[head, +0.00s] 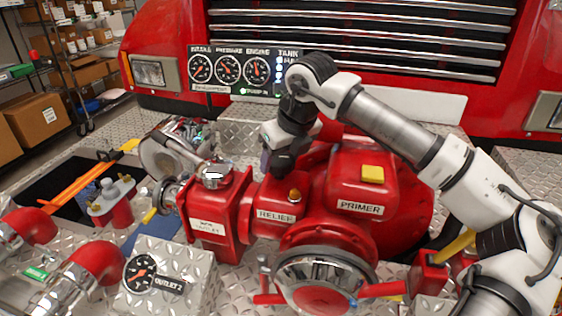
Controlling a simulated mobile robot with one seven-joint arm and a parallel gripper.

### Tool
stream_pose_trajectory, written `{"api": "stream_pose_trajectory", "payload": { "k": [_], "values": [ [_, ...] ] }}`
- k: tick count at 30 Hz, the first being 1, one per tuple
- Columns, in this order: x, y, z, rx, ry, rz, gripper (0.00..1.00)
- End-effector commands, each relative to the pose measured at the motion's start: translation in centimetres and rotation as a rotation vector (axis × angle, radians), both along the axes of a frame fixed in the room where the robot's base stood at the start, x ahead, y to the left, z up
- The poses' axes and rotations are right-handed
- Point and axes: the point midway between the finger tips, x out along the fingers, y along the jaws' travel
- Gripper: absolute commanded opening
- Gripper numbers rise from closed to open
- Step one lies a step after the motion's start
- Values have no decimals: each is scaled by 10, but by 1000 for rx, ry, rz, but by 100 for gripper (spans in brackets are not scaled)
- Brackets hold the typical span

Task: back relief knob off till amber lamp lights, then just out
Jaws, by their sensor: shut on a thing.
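The red pump carries a white RELIEF label (276,215) on its front. The amber lamp (295,194) is a small orange dome just above that label. It shows no clear glow, but it is too small to be sure. My gripper (283,165) points down at the pump top, just behind and left of the lamp. It is shut on what appears to be the relief knob, which its dark fingers and body hide almost wholly. The knob's turn and height cannot be seen.
The PRIMER housing with a yellow button (373,174) stands right of my gripper. A gauge panel (243,70) is behind. A capped outlet (213,176) is to the left, and a large chrome cap (322,272) is in front. My arm reaches in from the right.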

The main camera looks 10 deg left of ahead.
Motion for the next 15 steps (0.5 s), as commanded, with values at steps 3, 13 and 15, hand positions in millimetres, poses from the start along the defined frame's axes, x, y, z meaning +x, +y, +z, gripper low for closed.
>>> {"api": "stream_pose_trajectory", "payload": {
  "k": [3, 13, 15],
  "values": [
    [1, 0, -2, 3, -1, 88, 38],
    [1, 0, 1, 3, -3, 180, 38],
    [1, 0, 1, 3, -3, 179, 38]
  ]
}}
